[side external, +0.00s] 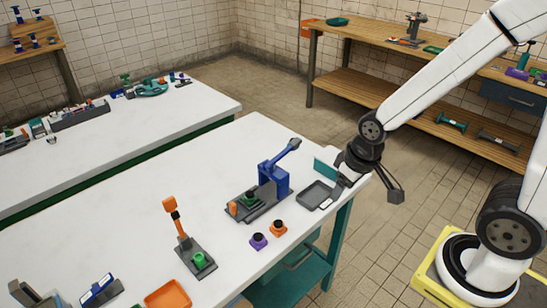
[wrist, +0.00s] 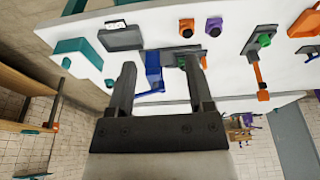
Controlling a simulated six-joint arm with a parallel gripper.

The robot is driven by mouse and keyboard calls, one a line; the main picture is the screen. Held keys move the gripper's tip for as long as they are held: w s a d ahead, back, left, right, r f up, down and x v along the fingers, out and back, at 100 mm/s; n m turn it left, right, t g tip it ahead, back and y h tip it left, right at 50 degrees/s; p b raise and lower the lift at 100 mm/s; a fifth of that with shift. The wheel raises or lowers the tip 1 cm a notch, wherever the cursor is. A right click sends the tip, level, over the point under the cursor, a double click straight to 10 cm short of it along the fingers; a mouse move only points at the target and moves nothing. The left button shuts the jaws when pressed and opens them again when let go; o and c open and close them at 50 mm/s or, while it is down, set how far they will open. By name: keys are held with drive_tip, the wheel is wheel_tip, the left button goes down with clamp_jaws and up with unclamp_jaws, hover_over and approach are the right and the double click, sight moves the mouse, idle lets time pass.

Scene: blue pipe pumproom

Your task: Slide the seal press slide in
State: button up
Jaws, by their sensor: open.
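The seal press is a blue frame (side external: 273,178) with a lever raised up to the right, standing on a dark grey base (side external: 262,212) near the table's right part. A green part (side external: 250,199) sits on the base, left of the blue frame. An orange knob (side external: 232,208) at the base's left end looks like the slide's handle. In the wrist view the blue frame (wrist: 153,72) shows between my fingers, and the right finger partly hides the base and green part. My gripper (side external: 371,184) is open and empty, beyond the table's right edge, apart from the press.
A grey tray (side external: 316,195) lies right of the press, near my gripper. Orange (side external: 278,228) and purple (side external: 258,241) blocks stand before the press. An orange-handled device (side external: 197,259) and an orange tray (side external: 168,296) are at front left. The table's back left is clear.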

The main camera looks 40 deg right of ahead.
drive_tip(key=shift+c, duration=0.2)
drive_tip(key=shift+c, duration=0.6)
drive_tip(key=g, duration=0.2)
hover_over(232, 203)
drive_tip(key=f, duration=0.9)
drive_tip(key=shift+s+d+f, duration=0.1)
drive_tip(key=shift+s+d, duration=0.2)
drive_tip(key=shift+s, duration=0.1)
drive_tip(key=shift+w+a+f+g, duration=0.3)
drive_tip(key=shift+w+a+f, duration=0.05)
drive_tip(key=shift+f, duration=0.05)
drive_tip(key=shift+f, duration=3.9)
